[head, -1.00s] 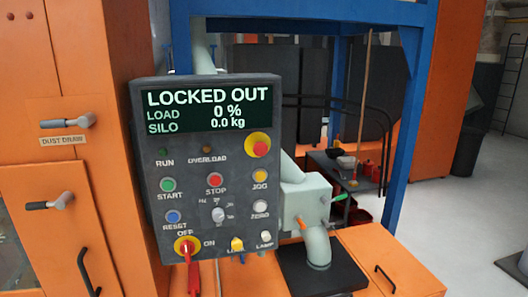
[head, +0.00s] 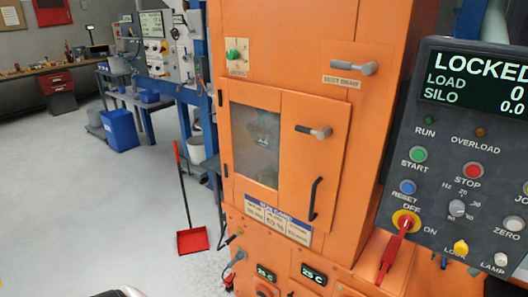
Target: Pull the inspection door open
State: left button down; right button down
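The inspection door (head: 309,160) is an orange panel with a dark window (head: 254,146) on its left part, on the front of the tall orange housing. It looks shut, lying flush in its frame. A grey-tipped latch lever (head: 314,131) sits at its upper right and points right. A black pull handle (head: 315,198) is upright below the lever. Hinges show on the door's left edge. Neither of my grippers is in view; only a small white rounded piece shows at the bottom edge.
The control panel (head: 465,160) at right reads LOCKED, cut off by the frame edge, with a red piece hanging from its switch. A red long-handled dustpan (head: 193,239) stands left on clear floor.

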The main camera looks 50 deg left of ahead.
aim_at(310, 170)
jog(key=u, duration=1.45)
